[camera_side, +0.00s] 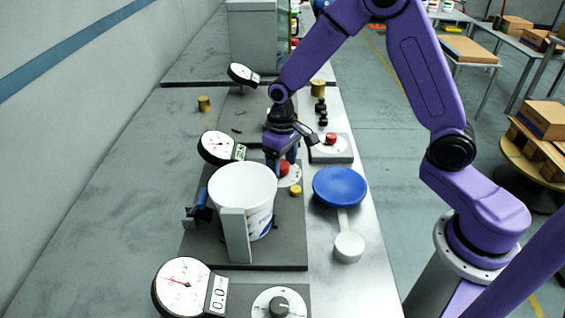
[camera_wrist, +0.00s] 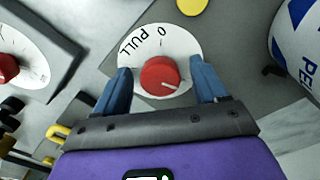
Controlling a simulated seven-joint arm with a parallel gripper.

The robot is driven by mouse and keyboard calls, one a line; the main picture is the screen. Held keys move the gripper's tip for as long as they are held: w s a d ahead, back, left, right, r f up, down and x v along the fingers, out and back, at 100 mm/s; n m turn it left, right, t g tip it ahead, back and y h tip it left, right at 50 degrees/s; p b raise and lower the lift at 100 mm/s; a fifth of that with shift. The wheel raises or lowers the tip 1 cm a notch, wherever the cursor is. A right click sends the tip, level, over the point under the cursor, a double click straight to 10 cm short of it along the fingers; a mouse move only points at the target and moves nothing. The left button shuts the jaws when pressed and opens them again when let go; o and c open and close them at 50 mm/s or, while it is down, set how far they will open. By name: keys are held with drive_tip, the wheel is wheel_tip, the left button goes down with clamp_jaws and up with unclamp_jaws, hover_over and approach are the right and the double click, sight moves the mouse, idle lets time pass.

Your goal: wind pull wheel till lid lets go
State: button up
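The pull wheel is a red round knob (camera_wrist: 160,76) with a white pointer line, on a white dial (camera_wrist: 187,42) marked "0" and "PULL". It shows in the side view (camera_side: 284,169) just behind the white tub (camera_side: 238,190). My gripper (camera_wrist: 159,66) is open, with one blue finger on each side of the knob and gaps between. In the side view my gripper (camera_side: 282,163) points down at the dial and partly hides it. The tub's top looks white and round; I cannot tell whether a lid is on it. A blue round disc (camera_side: 340,185) lies right of the tub.
A grey upright plate (camera_side: 235,236) stands before the tub and a blue-handled clamp (camera_side: 199,202) at its left. Gauges (camera_side: 217,147) stand along the left. A yellow knob (camera_side: 296,191) is near the dial. Another red-knob dial (camera_side: 331,142) lies behind right.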

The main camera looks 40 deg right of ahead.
sight(284, 167)
drive_tip(key=shift+r, duration=0.15)
wheel_tip(284, 167, up, 17)
idle(0.7)
drive_tip(key=shift+s, duration=0.1)
drive_tip(key=s+d+f+n, duration=0.1)
drive_tip(key=s+f+n, duration=0.1)
drive_tip(key=s, duration=0.7)
drive_tip(key=s+d+f+n, duration=0.1)
drive_tip(key=s+n, duration=0.3)
drive_tip(key=s, duration=0.5)
drive_tip(key=s+f+n, duration=0.2)
drive_tip(key=s+n, duration=0.2)
drive_tip(key=s, duration=0.6)
drive_tip(key=shift+d+f, duration=0.4)
drive_tip(key=shift+w, duration=0.1)
